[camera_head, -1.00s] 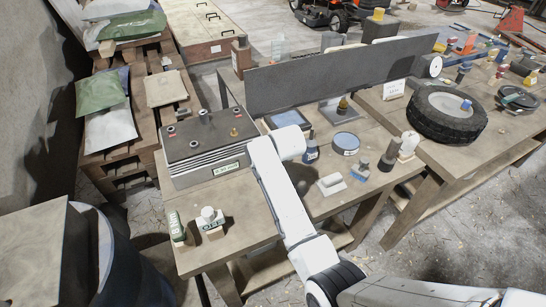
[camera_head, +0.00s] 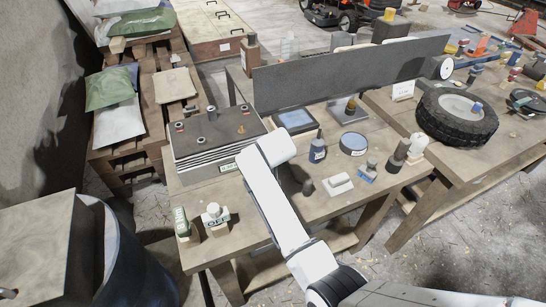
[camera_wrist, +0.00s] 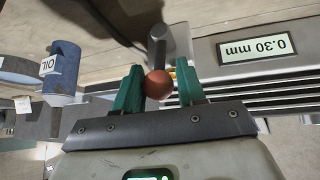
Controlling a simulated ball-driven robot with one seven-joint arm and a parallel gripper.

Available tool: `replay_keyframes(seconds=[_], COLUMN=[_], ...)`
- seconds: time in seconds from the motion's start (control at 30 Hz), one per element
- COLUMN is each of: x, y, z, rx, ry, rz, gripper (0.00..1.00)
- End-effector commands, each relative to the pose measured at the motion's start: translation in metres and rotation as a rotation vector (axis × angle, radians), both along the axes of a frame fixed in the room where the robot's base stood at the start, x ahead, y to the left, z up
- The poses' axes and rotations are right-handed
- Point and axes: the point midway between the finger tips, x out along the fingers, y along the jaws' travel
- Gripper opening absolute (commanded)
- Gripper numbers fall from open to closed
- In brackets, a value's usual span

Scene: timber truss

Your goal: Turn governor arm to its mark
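A reddish-brown ball knob (camera_wrist: 158,85) sits at the end of a short grey rod (camera_wrist: 157,45) in the wrist view; this looks like the governor arm. My gripper (camera_wrist: 160,86) has its two green fingers on either side of the knob. The left finger seems to meet it; a thin gap may show at the right finger, so grip is unclear. Beside it is the ribbed grey unit (camera_wrist: 230,80) with a display (camera_wrist: 257,48) reading 0.30 mm, upside down. In the head view the unit (camera_head: 215,132) stands on the bench, and my arm hides the fingers. No mark can be made out.
An oil bottle (camera_wrist: 62,65) stands near my gripper; it shows as a dark blue bottle (camera_head: 317,150) in the head view. A round blue-topped tin (camera_head: 354,144), a white block (camera_head: 338,184) and small bottles crowd the bench (camera_head: 300,207). A dark upright panel (camera_head: 340,75) stands behind.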

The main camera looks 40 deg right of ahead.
Motion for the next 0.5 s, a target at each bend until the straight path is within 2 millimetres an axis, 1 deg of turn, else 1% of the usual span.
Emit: replay_keyframes(seconds=[0.03,0.17,0.2,0.5], x=[-0.0010,-0.0008,-0.0007,-0.0018], y=[0.0005,-0.0008,-0.0012,-0.0012], z=[-0.0019,-0.0009,-0.0006,0.0037], rx=[0.002,0.000,-0.001,-0.003], ry=[0.005,0.002,0.001,-0.002], rz=[0.000,-0.002,-0.002,-0.003], gripper=[0.44,0.56,0.57,0.57])
